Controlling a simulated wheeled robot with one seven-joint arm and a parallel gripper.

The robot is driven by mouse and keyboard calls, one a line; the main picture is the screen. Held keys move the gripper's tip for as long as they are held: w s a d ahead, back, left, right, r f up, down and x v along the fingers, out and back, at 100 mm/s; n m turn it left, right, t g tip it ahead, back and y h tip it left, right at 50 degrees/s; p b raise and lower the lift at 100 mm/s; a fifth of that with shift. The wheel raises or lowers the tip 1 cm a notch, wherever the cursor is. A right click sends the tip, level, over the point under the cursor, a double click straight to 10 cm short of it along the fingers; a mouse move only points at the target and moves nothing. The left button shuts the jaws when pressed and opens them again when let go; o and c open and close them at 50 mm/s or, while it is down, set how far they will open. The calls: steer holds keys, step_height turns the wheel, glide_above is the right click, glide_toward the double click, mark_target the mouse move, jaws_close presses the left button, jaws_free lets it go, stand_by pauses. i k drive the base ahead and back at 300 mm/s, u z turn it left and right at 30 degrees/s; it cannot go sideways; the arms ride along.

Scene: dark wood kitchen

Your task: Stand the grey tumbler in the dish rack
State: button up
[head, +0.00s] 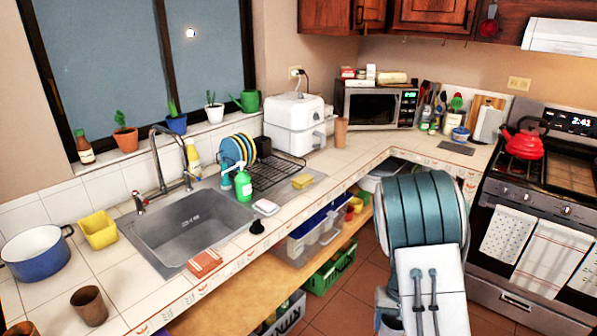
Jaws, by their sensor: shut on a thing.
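The black wire dish rack (284,174) stands on the counter right of the sink. Several blue, yellow and dark plates (232,152) stand upright at its left end, and its middle and right side look bare. I cannot pick out a grey tumbler in the head view. A small dark shape (263,146) shows behind the rack, too small to identify. My teal and white arm fills the lower right, in front of the floor and counter corner.
The sink (190,228) looks empty. A brown cup (89,305) stands front left.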

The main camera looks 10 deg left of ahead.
mark_target(277, 174)
steer(key=z, duration=0.35)
steer(key=i, duration=1.2)
steer(key=u, duration=0.6)
steer(key=i, duration=0.75)
steer(key=u, duration=0.6)
